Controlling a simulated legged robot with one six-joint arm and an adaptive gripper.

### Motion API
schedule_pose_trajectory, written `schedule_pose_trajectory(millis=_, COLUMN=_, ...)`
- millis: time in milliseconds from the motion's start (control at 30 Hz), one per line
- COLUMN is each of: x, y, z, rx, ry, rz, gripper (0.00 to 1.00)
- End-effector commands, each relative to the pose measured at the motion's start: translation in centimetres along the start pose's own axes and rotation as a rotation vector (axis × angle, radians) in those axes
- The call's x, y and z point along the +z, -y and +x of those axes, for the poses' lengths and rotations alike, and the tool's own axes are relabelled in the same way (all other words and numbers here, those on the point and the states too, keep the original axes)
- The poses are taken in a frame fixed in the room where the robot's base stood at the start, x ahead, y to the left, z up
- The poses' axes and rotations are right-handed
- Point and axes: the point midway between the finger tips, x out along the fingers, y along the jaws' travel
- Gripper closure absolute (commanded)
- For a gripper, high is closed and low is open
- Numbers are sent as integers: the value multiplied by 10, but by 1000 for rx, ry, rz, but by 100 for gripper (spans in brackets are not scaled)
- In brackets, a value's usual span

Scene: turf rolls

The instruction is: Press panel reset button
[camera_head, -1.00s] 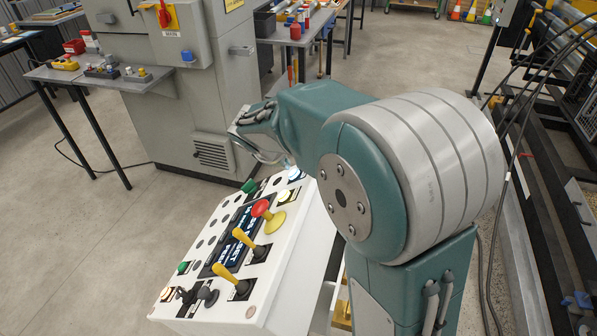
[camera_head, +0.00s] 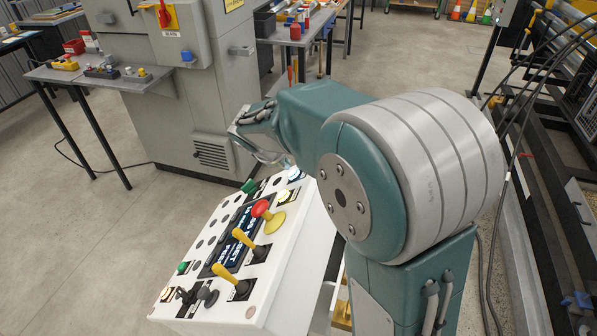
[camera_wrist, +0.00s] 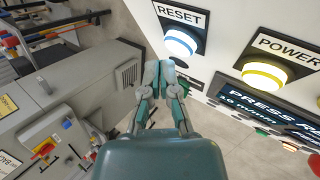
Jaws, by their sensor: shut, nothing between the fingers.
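The reset button (camera_wrist: 181,43) is a round, white lit button with a blue ring. It sits under a RESET label (camera_wrist: 180,16) on the white panel (camera_wrist: 221,33). In the head view the white panel (camera_head: 277,277) stands below my arm, and a pale lit button (camera_head: 295,174) shows at its far right corner. My gripper (camera_wrist: 158,66) is shut and empty. In the wrist view its fingertips appear just left of and below the reset button; I cannot tell whether they touch the panel. In the head view the fingers are mostly hidden.
A yellow-ringed POWER button (camera_wrist: 264,76) is beside the reset button. The panel also has a dark screen (camera_head: 233,237), a red mushroom button (camera_head: 261,208) and yellow levers (camera_head: 243,238). A grey cabinet (camera_head: 203,110) and a side table (camera_head: 125,83) stand behind. Floor to the left is clear.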

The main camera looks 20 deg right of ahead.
Motion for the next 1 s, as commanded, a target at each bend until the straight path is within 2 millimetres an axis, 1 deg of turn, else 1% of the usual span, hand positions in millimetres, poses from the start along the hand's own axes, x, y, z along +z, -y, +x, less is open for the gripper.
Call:
schedule_pose_trajectory(millis=167, x=0, y=0, z=1, rx=0, ry=0, rz=0, gripper=100)
schedule_pose_trajectory(millis=433, x=3, y=4, z=8, rx=0, ry=0, rz=-1, gripper=100)
schedule_pose_trajectory(millis=1000, x=4, y=5, z=9, rx=0, ry=1, rz=0, gripper=100)
